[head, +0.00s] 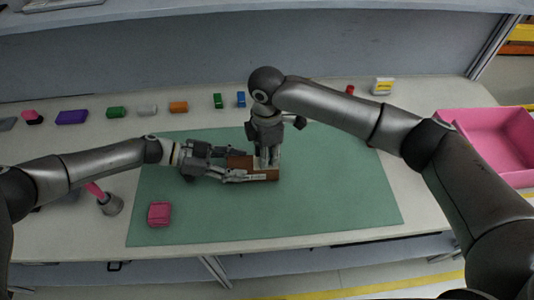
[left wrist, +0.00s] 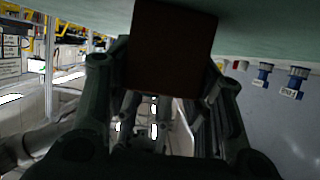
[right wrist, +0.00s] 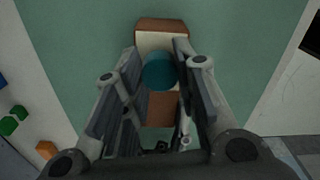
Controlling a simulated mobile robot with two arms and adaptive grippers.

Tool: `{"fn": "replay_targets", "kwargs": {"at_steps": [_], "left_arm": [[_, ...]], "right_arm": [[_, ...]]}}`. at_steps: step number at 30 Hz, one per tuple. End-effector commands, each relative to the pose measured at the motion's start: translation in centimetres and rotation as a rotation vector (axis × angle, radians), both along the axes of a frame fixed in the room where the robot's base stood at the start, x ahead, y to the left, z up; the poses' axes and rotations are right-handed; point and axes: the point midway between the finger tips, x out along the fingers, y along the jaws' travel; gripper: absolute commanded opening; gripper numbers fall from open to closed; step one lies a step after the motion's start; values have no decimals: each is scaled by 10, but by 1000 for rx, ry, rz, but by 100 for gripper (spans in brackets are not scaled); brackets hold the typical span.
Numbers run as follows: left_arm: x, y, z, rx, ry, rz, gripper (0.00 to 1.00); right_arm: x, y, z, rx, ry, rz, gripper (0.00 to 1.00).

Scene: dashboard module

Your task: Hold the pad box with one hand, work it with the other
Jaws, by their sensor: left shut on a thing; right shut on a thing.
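The pad box (head: 262,175) is a brown block with a pale top panel, lying on the green mat. In the right wrist view the box (right wrist: 163,108) shows a round teal knob (right wrist: 160,71) on its pale panel. My left gripper (head: 237,166) is shut on the box's left end. In the left wrist view the box (left wrist: 172,45) is a dark brown block between the fingers. My right gripper (head: 267,161) points down from above, its fingers (right wrist: 160,72) on either side of the teal knob and shut on it. The knob's lower part is hidden.
The green mat (head: 330,200) is mostly clear. A pink block (head: 159,214) lies at its front left, and a grey cup (head: 110,204) with a pink item stands left. Several coloured blocks line the back. A pink bin (head: 486,135) is at the right.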

Motion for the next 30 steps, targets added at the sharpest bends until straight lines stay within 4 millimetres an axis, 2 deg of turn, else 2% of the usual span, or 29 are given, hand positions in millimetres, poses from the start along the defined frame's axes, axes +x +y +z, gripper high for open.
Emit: {"fn": "replay_targets", "kwargs": {"at_steps": [18, 28, 29, 30], "left_arm": [[0, 0, -1, 1, 0, 1, 10], [0, 0, -1, 1, 0, 1, 10], [0, 0, -1, 1, 0, 1, 49], [0, 1, -1, 1, 0, 1, 54]], "right_arm": [[0, 0, 49, 1, -2, 0, 5], [0, 0, 53, 0, -1, 0, 5], [0, 0, 53, 0, -1, 0, 5], [0, 0, 53, 0, -1, 0, 5]]}}
